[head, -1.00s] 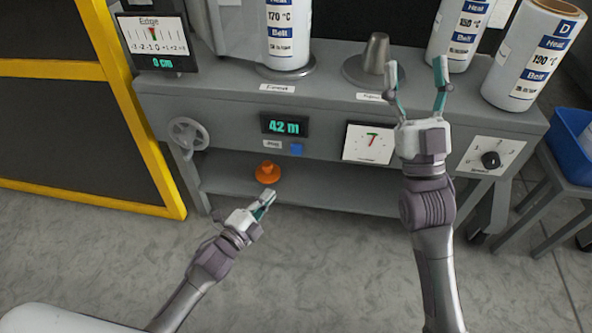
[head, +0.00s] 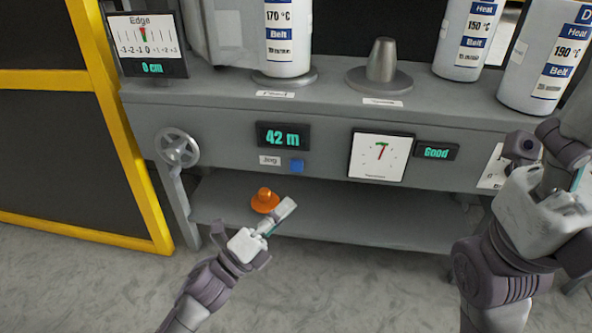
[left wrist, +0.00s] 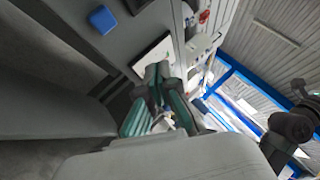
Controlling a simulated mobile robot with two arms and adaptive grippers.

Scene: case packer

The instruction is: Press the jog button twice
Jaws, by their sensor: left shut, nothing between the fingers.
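The jog button (head: 296,166) is a small blue square on the grey machine front, just right of a white "Jog" label (head: 269,160) and below the green "42 m" display (head: 283,136). It also shows near the top left of the left wrist view (left wrist: 103,19). My left gripper (head: 284,210) is shut and empty. In the head view it appears below the button, with a gap between them. My right gripper (head: 577,182) is at the right edge, seen from behind; its fingers are mostly hidden.
An orange knob-shaped object (head: 264,200) sits on the lower shelf (head: 350,222), close beside my left fingertips in the picture. A handwheel (head: 177,148) juts out at left. A dial (head: 381,157) and a "Good" display (head: 436,151) are right of the button.

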